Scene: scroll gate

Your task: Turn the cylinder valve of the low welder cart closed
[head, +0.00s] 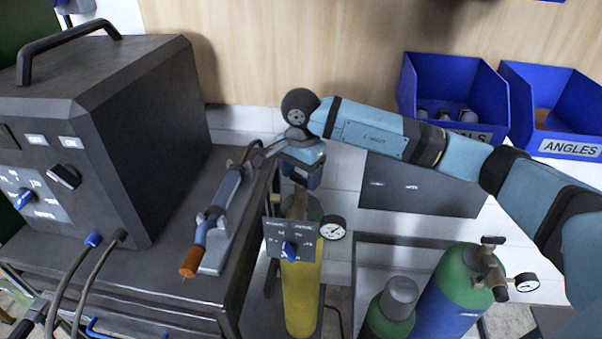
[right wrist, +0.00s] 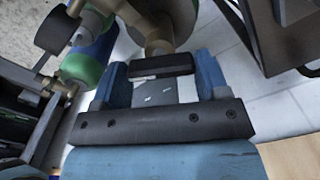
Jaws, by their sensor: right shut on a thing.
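My right gripper (head: 301,182) is directly above the cylinder's top and hides most of the valve in the head view. In the right wrist view, my right gripper (right wrist: 160,78) is shut on the black bar-shaped valve handle (right wrist: 161,65), which lies crosswise between the two blue fingers. The brass-coloured valve body (right wrist: 157,38) is just beyond the handle. My left gripper is not in view.
The welder box (head: 110,130) stands left on the cart, with a torch (head: 215,215) beside it. A small panel with a blue knob (head: 290,249) is before the yellow cylinder. A blue-green cylinder (head: 455,290) stands right. Blue bins (head: 455,85) are at the back wall.

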